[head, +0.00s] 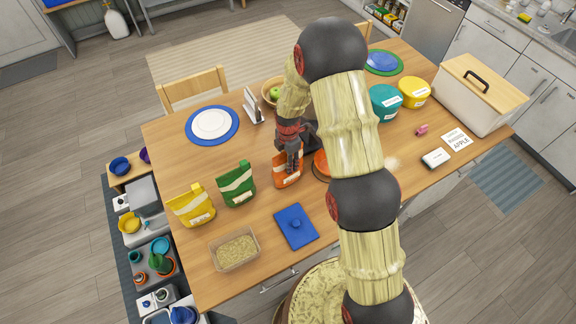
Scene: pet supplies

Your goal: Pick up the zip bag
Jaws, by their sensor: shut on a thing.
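Three zip bags stand on the wooden table in the head view. The yellow bag (192,206) is at the left, the green bag (236,186) is beside it, and the orange bag (285,178) is to the right. My gripper (291,164) comes down from above onto the top of the orange bag and is shut on it. The fingers and wrist hide part of the bag's upper edge. I cannot tell whether the bag's base is touching the table.
An open tub of grains (235,266) and a blue lid (296,226) lie in front of the bags. An orange dish (321,164), partly hidden by my arm, is close to the right. Teal (384,104) and yellow (414,92) containers and a large white bin (472,101) stand farther right.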

